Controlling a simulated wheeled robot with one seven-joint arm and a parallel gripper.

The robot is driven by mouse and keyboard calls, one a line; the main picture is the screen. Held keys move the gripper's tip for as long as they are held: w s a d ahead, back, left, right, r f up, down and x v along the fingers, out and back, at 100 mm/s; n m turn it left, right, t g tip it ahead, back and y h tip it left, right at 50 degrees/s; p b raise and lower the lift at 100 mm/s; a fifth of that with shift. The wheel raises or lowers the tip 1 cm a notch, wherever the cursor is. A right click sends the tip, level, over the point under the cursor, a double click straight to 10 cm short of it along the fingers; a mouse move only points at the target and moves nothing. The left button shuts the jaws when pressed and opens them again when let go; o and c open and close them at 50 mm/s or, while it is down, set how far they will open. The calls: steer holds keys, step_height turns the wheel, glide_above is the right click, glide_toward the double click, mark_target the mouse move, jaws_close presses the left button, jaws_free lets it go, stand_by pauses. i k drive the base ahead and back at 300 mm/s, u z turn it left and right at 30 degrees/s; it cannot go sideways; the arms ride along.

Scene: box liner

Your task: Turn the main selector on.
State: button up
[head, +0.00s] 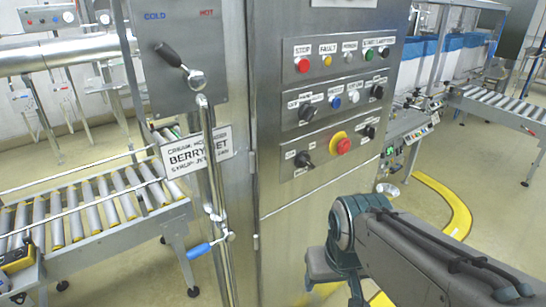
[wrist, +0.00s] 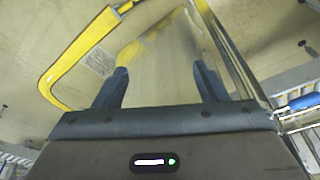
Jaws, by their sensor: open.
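The steel control cabinet (head: 325,205) stands in the middle of the head view, its panel holding three rows of controls. Black rotary knobs sit at the left of the middle row (head: 306,112), at its right end (head: 376,91), at the left of the bottom row (head: 304,160) and at its right end (head: 369,131). The small labels are too blurred to tell which is the main selector. My gripper (wrist: 160,80) is open and empty in the wrist view, its two fingers apart over floor and a steel surface. In the head view my arm is low, right of and below the panel.
A red emergency button on a yellow ring (head: 342,145) sits between the bottom knobs. A lever valve (head: 185,68) and pipe stand left of the panel. Roller conveyors (head: 90,205) lie left.

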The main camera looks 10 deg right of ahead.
mark_target(303, 159)
steer(key=u, duration=1.85)
steer(key=k, duration=0.65)
steer(key=z, duration=1.4)
